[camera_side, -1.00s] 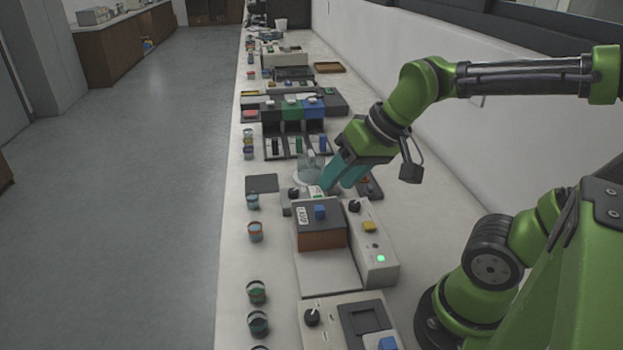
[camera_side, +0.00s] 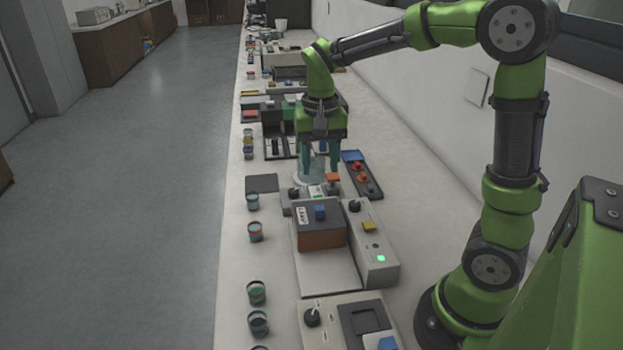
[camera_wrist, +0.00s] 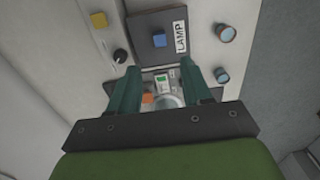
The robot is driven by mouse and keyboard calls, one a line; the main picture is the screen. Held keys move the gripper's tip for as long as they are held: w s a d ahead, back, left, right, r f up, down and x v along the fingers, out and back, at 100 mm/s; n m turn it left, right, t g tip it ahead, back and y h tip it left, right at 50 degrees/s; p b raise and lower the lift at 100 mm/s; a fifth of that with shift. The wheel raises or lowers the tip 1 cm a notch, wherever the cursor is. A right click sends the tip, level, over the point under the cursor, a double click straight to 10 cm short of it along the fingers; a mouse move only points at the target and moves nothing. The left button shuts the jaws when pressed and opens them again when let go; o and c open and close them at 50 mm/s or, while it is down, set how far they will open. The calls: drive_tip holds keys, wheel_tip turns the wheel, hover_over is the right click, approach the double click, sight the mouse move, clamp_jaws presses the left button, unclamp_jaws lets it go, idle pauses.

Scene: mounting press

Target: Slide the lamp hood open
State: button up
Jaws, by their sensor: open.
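A control box with a yellow button (camera_side: 369,226), a black dial and a green light stands right of the hood. A dark tray with red knobs (camera_side: 360,172) lies beside my gripper. Several small jars (camera_side: 255,232) line the left bench edge. The wall bounds the right side.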

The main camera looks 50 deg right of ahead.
sight(319, 208)
wheel_tip(319, 208, down, 11)
drive_tip(key=shift+f, duration=0.2)
drive_tip(key=shift+c, duration=0.5)
clamp_jaws()
